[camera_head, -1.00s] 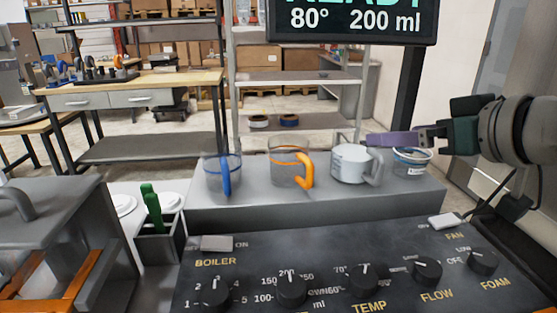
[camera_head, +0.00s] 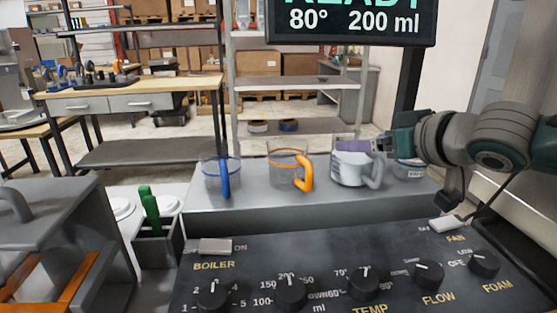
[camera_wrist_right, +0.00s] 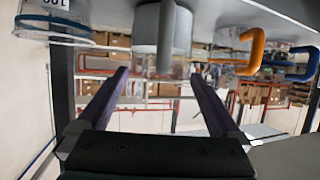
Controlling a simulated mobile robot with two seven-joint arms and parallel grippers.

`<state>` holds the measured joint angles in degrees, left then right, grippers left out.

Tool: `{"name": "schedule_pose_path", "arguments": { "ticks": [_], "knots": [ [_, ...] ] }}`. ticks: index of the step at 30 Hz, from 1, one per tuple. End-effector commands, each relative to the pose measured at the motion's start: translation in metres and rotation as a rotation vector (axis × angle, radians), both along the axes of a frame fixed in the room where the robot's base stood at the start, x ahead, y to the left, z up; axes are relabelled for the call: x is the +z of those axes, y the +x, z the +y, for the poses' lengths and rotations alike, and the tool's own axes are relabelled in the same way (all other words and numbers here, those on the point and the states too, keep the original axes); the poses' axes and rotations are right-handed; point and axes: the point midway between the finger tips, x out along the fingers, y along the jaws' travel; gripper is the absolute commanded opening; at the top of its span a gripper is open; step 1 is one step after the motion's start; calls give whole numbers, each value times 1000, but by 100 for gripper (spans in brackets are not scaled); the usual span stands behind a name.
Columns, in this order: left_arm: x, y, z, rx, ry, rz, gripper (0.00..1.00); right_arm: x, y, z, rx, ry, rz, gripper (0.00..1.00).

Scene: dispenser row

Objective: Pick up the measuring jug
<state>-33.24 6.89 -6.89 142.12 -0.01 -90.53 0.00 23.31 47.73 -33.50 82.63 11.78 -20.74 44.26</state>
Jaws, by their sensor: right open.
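Three handled jugs and a tub stand in a row on the grey ledge (camera_head: 310,209). From the left they are a clear jug with a blue handle (camera_head: 223,179), a clear jug with an orange handle (camera_head: 290,172), and a white jug with a grey handle (camera_head: 349,172). The blue-rimmed tub (camera_head: 408,172) is at the right, partly hidden by my arm. Which one is the measuring jug I cannot tell. My right gripper (camera_head: 355,146) is open, its purple fingers at the white jug's top. In the right wrist view, the white jug (camera_wrist_right: 147,36) lies ahead of the spread fingers (camera_wrist_right: 162,78), nothing held.
A control panel (camera_head: 330,257) with several knobs lies in front of the ledge. A display (camera_head: 352,22) hangs above on a dark post. A dark holder (camera_head: 158,243) with green-handled tools stands at the left. A shelf rack (camera_head: 295,83) stands behind.

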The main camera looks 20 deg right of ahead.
Motion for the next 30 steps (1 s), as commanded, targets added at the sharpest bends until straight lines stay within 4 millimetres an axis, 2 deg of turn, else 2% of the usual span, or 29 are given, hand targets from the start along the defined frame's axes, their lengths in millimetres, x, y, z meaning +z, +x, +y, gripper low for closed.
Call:
{"name": "schedule_pose_path", "arguments": {
  "ticks": [3, 27, 30],
  "knots": [
    [0, 0, 0, 0, 0, 0, 50, 0, 0, 0, 0, 0, 0, 99],
    [0, 0, 0, 1, 0, 1, 50, 0, -1, 0, -1, 0, 0, 9],
    [0, 0, 0, 1, 0, 1, 50, 0, -1, 0, -1, 0, 0, 0]
  ]
}}
